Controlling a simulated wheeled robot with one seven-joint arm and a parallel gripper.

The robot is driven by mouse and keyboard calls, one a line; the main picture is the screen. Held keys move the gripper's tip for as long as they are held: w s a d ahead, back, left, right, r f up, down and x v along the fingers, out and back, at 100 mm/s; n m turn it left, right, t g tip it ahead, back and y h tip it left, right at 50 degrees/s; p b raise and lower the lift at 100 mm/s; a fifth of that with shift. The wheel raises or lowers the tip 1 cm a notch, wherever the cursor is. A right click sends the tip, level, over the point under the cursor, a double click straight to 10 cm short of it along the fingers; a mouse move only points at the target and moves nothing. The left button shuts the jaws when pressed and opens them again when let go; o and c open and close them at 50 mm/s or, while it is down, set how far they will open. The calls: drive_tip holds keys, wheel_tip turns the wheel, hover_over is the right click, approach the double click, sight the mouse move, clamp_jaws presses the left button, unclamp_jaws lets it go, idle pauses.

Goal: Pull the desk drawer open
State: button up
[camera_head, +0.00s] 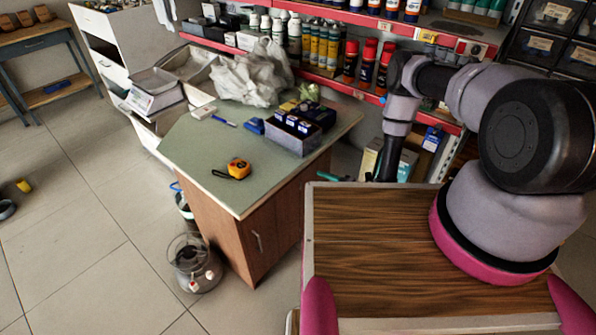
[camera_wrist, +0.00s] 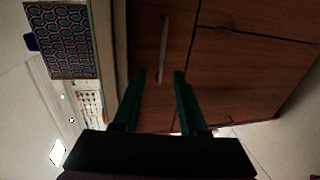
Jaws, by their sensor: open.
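The desk (camera_head: 200,150) has a green top and brown wooden sides, and a door handle (camera_head: 258,242) shows on its near side. In the wrist view a brown drawer front (camera_wrist: 143,45) carries a slim metal bar handle (camera_wrist: 164,45), which runs upright in that picture. The drawer front looks flush with the panels around it. My gripper (camera_wrist: 158,74) is open and empty, its two green fingers pointing at the drawer front. The handle's lower end appears between the fingertips; I cannot tell how close they are. In the head view only a green fingertip (camera_head: 328,175) shows beside the desk's right edge.
On the desk are a tape measure (camera_head: 238,169), a box of blue packs (camera_head: 295,132) and a plastic bag (camera_head: 252,74). Red shelves (camera_head: 440,37) with bottles stand behind. A round container (camera_head: 194,262) stands by the desk's left side. The floor at left is mostly open.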

drive_tip(key=x, duration=1)
drive_tip(key=shift+a+f, duration=0.3)
drive_tip(key=shift+a, duration=0.05)
drive_tip(key=shift+w, duration=0.15)
clamp_jaws()
idle(0.9)
